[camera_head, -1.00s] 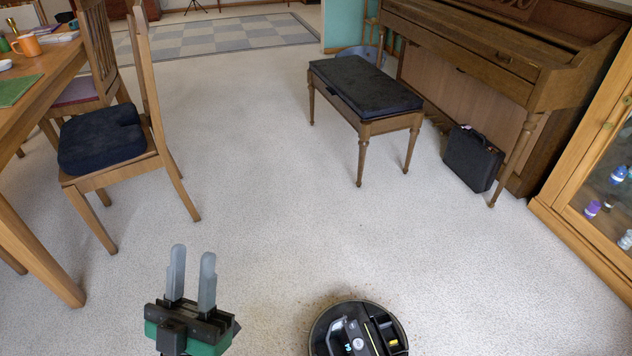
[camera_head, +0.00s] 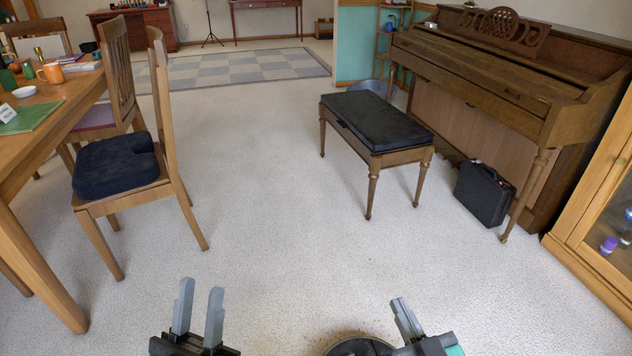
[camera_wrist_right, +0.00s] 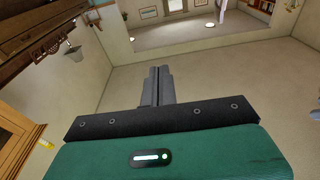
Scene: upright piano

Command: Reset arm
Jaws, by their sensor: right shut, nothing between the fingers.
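My left gripper (camera_head: 198,312) shows at the bottom of the head view, left of centre. Its two grey fingers stand apart with nothing between them. My right gripper (camera_head: 404,318) shows at the bottom, right of centre, with its grey fingers together and empty. In the right wrist view the right gripper's fingers (camera_wrist_right: 157,84) are pressed together above the dark bar and green housing. Both grippers are over open floor and touch nothing that I can see.
A wooden chair (camera_head: 160,190) and table (camera_head: 40,250) stand at left. The piano bench (camera_head: 375,125), black case (camera_head: 484,193), upright piano (camera_head: 500,120) and glass-fronted cabinet (camera_head: 590,240) stand at right. The pale carpet (camera_head: 290,220) between them is clear.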

